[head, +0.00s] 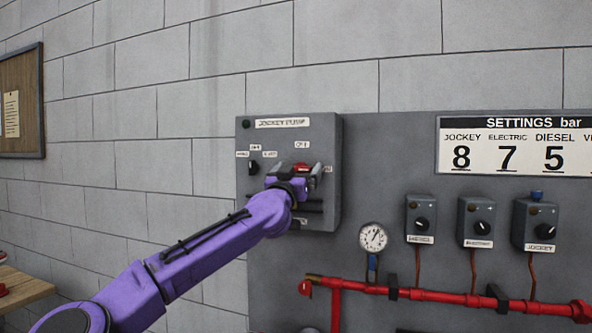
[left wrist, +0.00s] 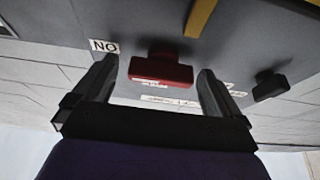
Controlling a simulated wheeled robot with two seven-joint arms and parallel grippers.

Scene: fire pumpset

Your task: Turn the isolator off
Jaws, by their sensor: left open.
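The isolator's red handle (head: 302,167) is on the grey jockey pump panel (head: 288,134), beside a label that reads "ON" or similar. My left gripper (head: 297,175) is in front of the panel and hides part of the handle and the panel's lower half. In the left wrist view, the red handle (left wrist: 160,71) lies between the two spread fingers (left wrist: 157,78), with gaps at both sides. The gripper is open; I cannot tell how deep the handle sits between the fingertips. My right gripper is not in view.
A small black selector knob (head: 254,168) is left of the handle on the same panel. A gauge (head: 373,237), red pipework (head: 435,295) and several switch boxes (head: 420,220) are to the right. A wooden table (head: 22,288) is at lower left.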

